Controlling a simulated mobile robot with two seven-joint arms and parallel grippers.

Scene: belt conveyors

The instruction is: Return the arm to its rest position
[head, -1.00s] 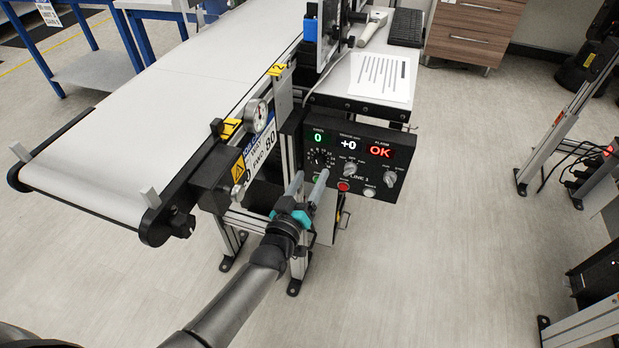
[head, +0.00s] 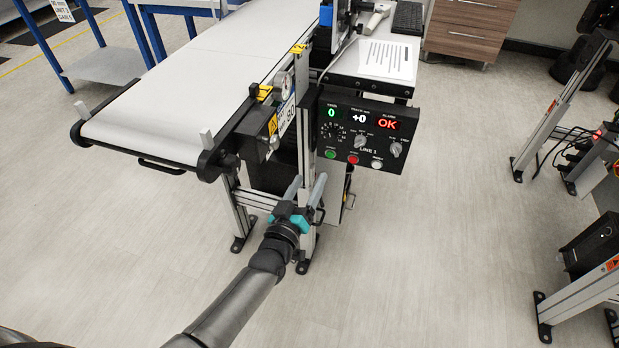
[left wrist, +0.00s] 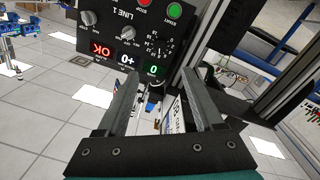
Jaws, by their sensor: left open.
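My left arm comes in from the bottom left of the head view. Its gripper (head: 306,189) is open with nothing between the fingers, and in the head view it appears just below and left of the control panel (head: 360,163). The panel is black with knobs, several buttons and lit displays reading 0, +0 and OK. In the left wrist view the two fingers (left wrist: 163,92) stand apart, and the panel (left wrist: 100,30) appears upside down beyond them. I cannot tell the exact gap between fingertips and panel. My right gripper is not in view.
The belt conveyor (head: 160,110) runs from the left toward the back, with metal legs (head: 238,205) near my arm. A side table with a paper sheet (head: 388,60) stands behind the panel. Metal frames (head: 585,300) stand at the right. The floor (head: 450,260) between is clear.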

